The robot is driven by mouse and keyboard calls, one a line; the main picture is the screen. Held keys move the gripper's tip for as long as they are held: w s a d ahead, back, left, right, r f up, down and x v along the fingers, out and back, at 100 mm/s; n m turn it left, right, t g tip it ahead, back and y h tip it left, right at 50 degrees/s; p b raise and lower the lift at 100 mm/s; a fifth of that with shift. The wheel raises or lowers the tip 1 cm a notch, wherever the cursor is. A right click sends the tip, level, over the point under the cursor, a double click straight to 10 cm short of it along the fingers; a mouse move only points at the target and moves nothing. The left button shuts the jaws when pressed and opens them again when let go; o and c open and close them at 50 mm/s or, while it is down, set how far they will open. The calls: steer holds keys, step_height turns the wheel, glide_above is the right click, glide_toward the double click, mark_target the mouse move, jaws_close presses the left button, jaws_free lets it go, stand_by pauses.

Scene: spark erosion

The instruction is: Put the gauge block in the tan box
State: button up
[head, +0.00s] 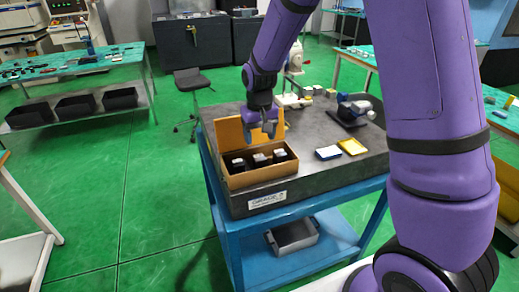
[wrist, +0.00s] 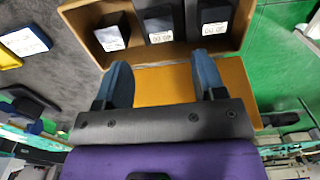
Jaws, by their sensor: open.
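The tan box (head: 262,179) stands open near the left front of the dark stone-topped table, its lid raised at the back; its lid also shows in the wrist view (wrist: 172,84). Three black blocks with white labelled faces sit side by side inside: left (wrist: 112,32), middle (wrist: 160,22) and right (wrist: 213,18) in the wrist view. I cannot tell whether one of them is the gauge block, and no other thing is clearly it. My gripper (head: 262,134) is over the back of the box by the lid, fingers apart (wrist: 158,76), with nothing between them.
A blue-edged white pad (head: 328,153) and a yellow pad (head: 352,147) lie right of the box. A dark device (head: 354,110) and small blocks stand farther back. The stone top (head: 300,180) is clear at the front right. A grey bin (head: 292,236) is on the lower shelf.

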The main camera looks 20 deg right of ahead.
steer(key=s+d+r+t, duration=0.1)
steer(key=s+d+r, duration=0.1)
steer(key=s+r, duration=0.55)
steer(key=s+d+r+t, duration=0.15)
steer(key=s+r, duration=0.35)
steer(key=r, duration=0.6)
steer(key=s+d+r+t, duration=0.1)
steer(key=s+r, duration=0.1)
steer(key=s, duration=0.6)
steer(key=s+d+r+t, duration=0.1)
steer(key=s+d+r, duration=0.1)
steer(key=s, duration=0.6)
steer(key=shift+s+d+r+t, duration=0.2)
steer(key=shift+s+r+t, duration=0.2)
steer(key=shift+r, duration=0.1)
